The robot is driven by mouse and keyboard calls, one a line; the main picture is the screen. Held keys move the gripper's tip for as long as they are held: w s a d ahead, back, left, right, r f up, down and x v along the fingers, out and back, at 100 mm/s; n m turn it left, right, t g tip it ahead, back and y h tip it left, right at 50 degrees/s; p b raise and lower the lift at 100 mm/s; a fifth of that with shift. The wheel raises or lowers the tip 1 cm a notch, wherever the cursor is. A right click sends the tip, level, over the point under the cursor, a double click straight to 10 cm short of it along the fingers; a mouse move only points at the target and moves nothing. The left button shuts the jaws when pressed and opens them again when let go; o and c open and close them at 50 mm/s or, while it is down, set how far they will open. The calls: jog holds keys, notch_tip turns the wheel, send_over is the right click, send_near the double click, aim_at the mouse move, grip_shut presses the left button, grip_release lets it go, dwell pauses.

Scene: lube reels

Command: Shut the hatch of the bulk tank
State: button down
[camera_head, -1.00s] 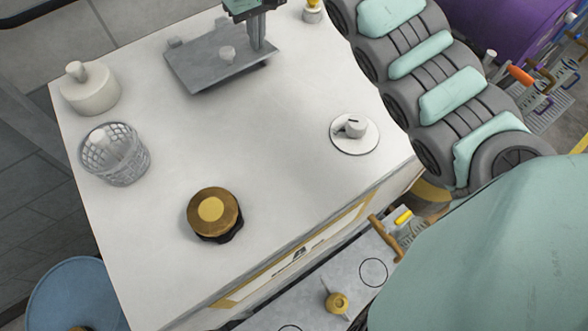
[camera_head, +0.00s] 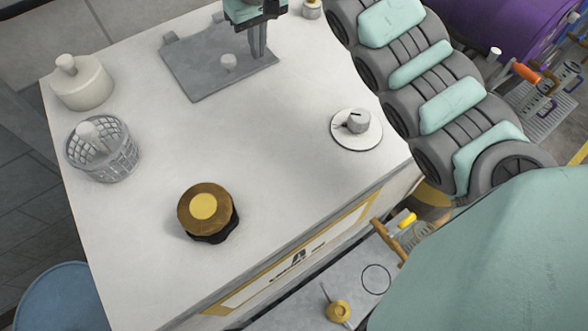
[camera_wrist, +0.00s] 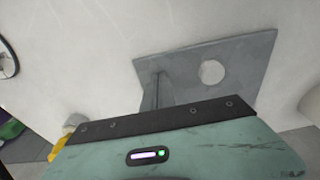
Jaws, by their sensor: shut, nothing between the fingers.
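The hatch is a grey square plate (camera_head: 205,78) with a small round knob (camera_head: 228,62), on the white top of the bulk tank (camera_head: 290,130). It appears to lie flat, or nearly so; a thin gap beneath cannot be ruled out. Hinge-like lugs show at its far left edge. My gripper (camera_head: 259,52) is shut and empty, pointing down over the plate's right part, beside the knob. In the wrist view the plate (camera_wrist: 240,62) and knob (camera_wrist: 212,72) show beyond the fingers (camera_wrist: 157,92). Whether the fingertips touch the plate is unclear.
On the tank top are a brass cap (camera_head: 205,212), a mesh basket (camera_head: 102,150), a white lidded pot (camera_head: 82,82) and a round dial (camera_head: 356,128). My arm fills the right side. A blue drum (camera_head: 60,295) stands lower left. The middle of the top is clear.

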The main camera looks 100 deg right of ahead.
jog(key=shift+w+a+f+b, duration=0.15)
jog(key=shift+f+b, duration=0.5)
jog(key=shift+f, duration=0.8)
jog(key=r+p, duration=0.8)
jog(key=r, duration=0.1)
jog(key=shift+s+r+p, duration=0.1)
jog(key=shift+s+p, duration=0.1)
jog(key=shift+p, duration=0.15)
